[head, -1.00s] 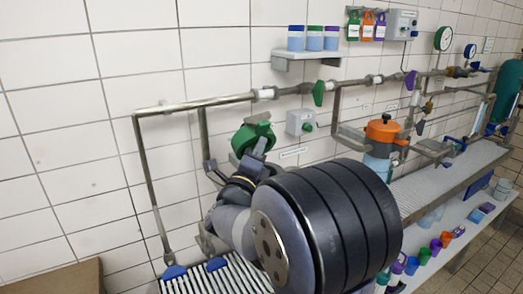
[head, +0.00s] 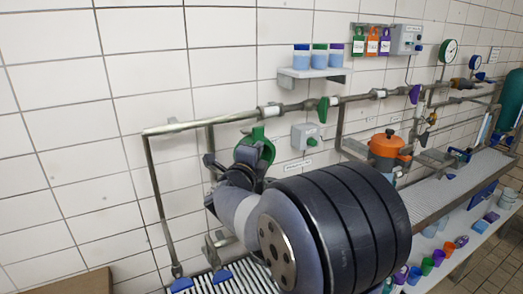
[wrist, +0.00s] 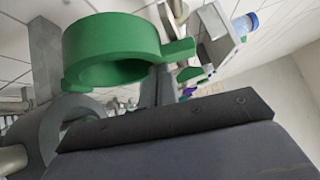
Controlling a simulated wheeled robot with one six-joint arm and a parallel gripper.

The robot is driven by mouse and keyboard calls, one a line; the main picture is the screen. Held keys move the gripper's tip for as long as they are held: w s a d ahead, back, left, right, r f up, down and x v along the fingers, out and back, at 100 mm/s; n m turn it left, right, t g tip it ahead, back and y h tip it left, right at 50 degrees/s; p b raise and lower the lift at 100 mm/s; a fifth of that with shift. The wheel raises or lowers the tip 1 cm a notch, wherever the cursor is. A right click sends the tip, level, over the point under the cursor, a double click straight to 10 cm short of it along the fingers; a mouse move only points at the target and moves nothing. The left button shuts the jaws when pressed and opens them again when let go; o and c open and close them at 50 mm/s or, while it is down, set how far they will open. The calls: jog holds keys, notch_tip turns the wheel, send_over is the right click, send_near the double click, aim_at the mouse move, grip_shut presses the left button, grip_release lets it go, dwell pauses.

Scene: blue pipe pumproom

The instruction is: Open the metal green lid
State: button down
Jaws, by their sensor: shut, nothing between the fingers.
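The green lid (head: 265,145) shows in the head view as an upright round green piece by the wall, below the pipe. In the wrist view the lid (wrist: 110,45) is large and close, a thick ring with its hollow side towards me and a tab at its right. My gripper (head: 247,157) is shut and empty, right at the lid in the head view. It covers the lid's lower left part. I cannot tell whether it touches the lid. What lies under the lid is mostly hidden by my arm.
Grey pipes (head: 195,122) run along the tiled wall around the lid. A grey box with a green button (head: 306,137) is close on the right. An orange-topped vessel (head: 387,145) stands farther right. A shelf with jars (head: 315,73) is above. A slatted rack (head: 225,280) lies below.

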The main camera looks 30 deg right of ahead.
jog(key=shift+w+r+b, duration=0.2)
jog(key=shift+w+b, duration=0.35)
jog(key=shift+w, duration=0.75)
